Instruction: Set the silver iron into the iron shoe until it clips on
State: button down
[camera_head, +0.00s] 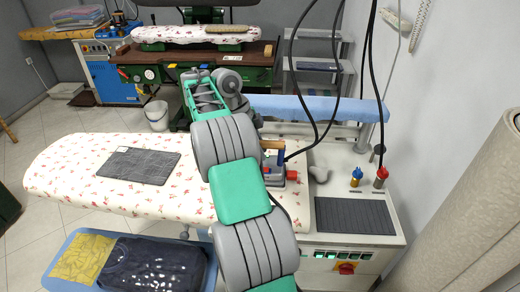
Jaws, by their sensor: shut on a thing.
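The silver iron (294,184) is right of my forearm, over the right part of the floral ironing board. I see its brown handle, a blue block, red parts and a bit of grey body; my arm hides the rest. My gripper (259,123) is mostly hidden behind my arm, at the handle, and is shut on the iron. A pale grey rounded piece (318,173), perhaps the iron shoe, lies just right of the iron on the white side surface. I cannot tell whether iron and shoe touch.
The floral board (75,160) holds a dark folded cloth (139,165) at left. A dark ribbed mat (353,215), a blue-capped bottle (356,177) and a red-capped bottle (380,177) are on the side surface (340,157). Black cables (372,80) hang above. A blue tray (60,262) holds folded clothes.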

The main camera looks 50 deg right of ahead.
jog(key=shift+f+b, duration=0.65)
jog(key=shift+b, duration=0.05)
dwell(1.5)
jog(key=shift+r, duration=0.15)
jog(key=shift+r+p, duration=3.55)
jog(key=shift+p, duration=0.15)
